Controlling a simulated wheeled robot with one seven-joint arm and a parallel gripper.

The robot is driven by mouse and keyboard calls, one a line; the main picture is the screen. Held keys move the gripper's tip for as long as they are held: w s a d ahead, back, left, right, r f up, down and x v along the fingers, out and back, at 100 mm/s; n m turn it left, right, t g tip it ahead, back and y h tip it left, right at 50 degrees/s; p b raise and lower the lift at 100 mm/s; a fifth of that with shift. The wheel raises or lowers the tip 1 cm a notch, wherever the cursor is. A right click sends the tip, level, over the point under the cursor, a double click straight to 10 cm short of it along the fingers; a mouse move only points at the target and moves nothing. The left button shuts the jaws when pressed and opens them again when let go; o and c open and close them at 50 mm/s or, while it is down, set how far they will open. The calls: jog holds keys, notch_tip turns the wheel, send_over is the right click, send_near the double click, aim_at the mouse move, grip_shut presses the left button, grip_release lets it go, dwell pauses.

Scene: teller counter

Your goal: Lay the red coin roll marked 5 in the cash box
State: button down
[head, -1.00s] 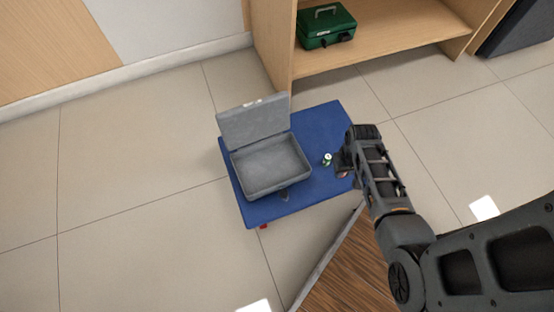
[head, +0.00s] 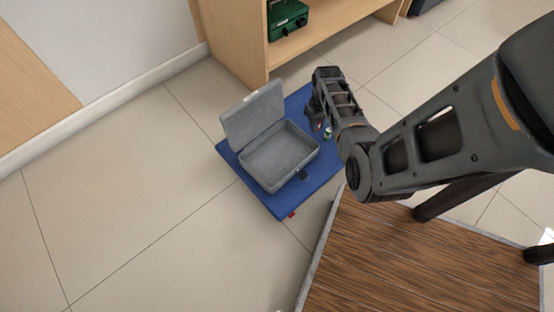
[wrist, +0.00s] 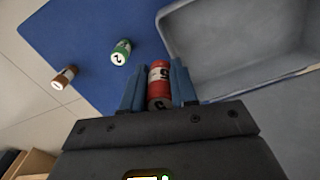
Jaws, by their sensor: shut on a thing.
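The red coin roll (wrist: 159,77), with a white band and a dark 5 on its end, stands between the two fingers of my gripper (wrist: 158,90) in the wrist view. My gripper is shut on it. In the head view my gripper (head: 316,117) is just right of the open grey cash box (head: 280,158), and the roll is mostly hidden. The box's lid (head: 253,113) is raised at its far left side, and its visible inside is empty. The box's wall (wrist: 172,50) also shows right of the fingers in the wrist view.
A green roll marked 2 (wrist: 121,52) and a brown roll (wrist: 64,77) are left of my gripper in the wrist view. The box sits on a blue surface (head: 239,172). A green metal box (head: 287,20) is on the wooden shelf behind. A wood-grained top (head: 400,260) is in front.

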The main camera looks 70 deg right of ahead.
jog(key=b, duration=0.4)
send_over(289, 158)
notch_tip(289, 158, down, 7)
jog(key=shift+d+r, duration=0.15)
jog(key=shift+f+b, duration=1)
jog(key=shift+f, duration=0.95)
jog(key=shift+f, duration=0.15)
jog(key=c, duration=0.9)
grip_release()
